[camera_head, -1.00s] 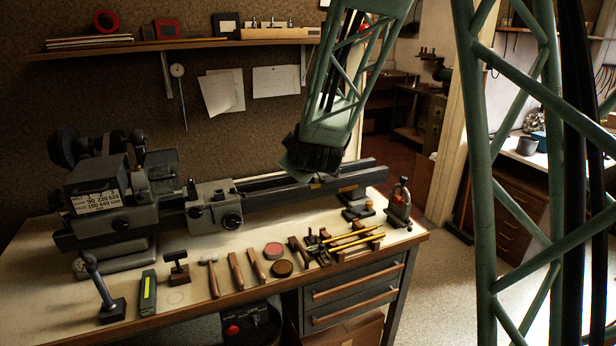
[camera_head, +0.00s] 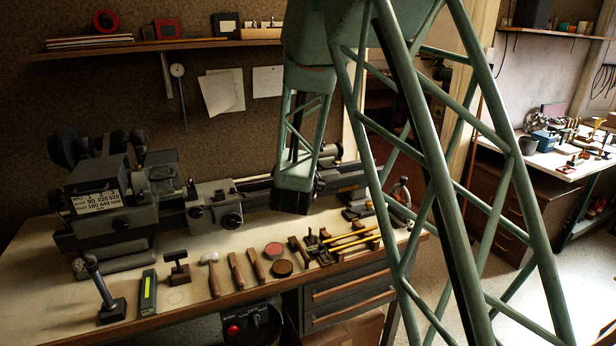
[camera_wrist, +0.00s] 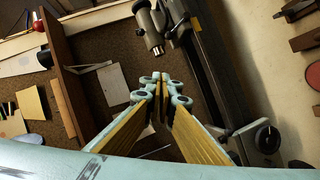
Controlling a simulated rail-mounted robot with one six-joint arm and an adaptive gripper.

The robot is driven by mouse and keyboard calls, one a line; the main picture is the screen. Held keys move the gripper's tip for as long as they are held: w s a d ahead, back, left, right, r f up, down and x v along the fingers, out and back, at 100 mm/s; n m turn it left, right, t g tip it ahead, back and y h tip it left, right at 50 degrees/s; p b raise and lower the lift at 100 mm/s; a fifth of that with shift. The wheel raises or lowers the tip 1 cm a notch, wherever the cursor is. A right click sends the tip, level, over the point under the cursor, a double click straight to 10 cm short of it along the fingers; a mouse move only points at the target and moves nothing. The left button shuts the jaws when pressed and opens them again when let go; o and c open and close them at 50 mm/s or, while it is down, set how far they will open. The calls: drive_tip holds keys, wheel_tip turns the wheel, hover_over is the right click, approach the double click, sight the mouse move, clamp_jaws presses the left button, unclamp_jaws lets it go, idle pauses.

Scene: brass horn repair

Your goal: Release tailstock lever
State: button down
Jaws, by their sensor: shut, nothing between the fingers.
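My gripper (camera_wrist: 160,80) is shut and empty in the wrist view, its fingertips together. In the head view my arm's dark end hangs in front of the lathe bed, right of the carriage, and the fingers cannot be made out. The lathe (camera_head: 100,190) stands along the back of the bench. A grey cylindrical part, probably the tailstock (camera_wrist: 150,32), shows just beyond my fingertips in the wrist view, beside the bed (camera_wrist: 205,75). In the head view my arm hides most of that area. I cannot make out the tailstock lever clearly.
The carriage (camera_head: 215,205) with its knobs sits on the bed left of my arm. Mallets and other hand tools (camera_head: 235,270) line the bench front. A wall shelf (camera_head: 130,50) runs above. A second bench (camera_head: 545,165) stands at right.

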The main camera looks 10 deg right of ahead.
wheel_tip(320, 180, down, 13)
drive_tip(key=w+n+t+h, duration=0.1)
drive_tip(key=n+t+h, duration=0.3)
drive_tip(key=n, duration=0.2)
drive_tip(key=shift+w+a, duration=0.15)
drive_tip(key=shift+a, duration=0.1)
idle(0.6)
drive_tip(key=shift+f, duration=0.1)
drive_tip(key=shift+w, duration=0.15)
idle(0.3)
drive_tip(key=w+d+r, duration=0.3)
drive_tip(key=w+d, duration=0.4)
drive_tip(key=w, duration=0.3)
drive_tip(key=shift+w, duration=0.2)
idle(0.3)
drive_tip(key=shift+d+r, duration=0.2)
idle(0.5)
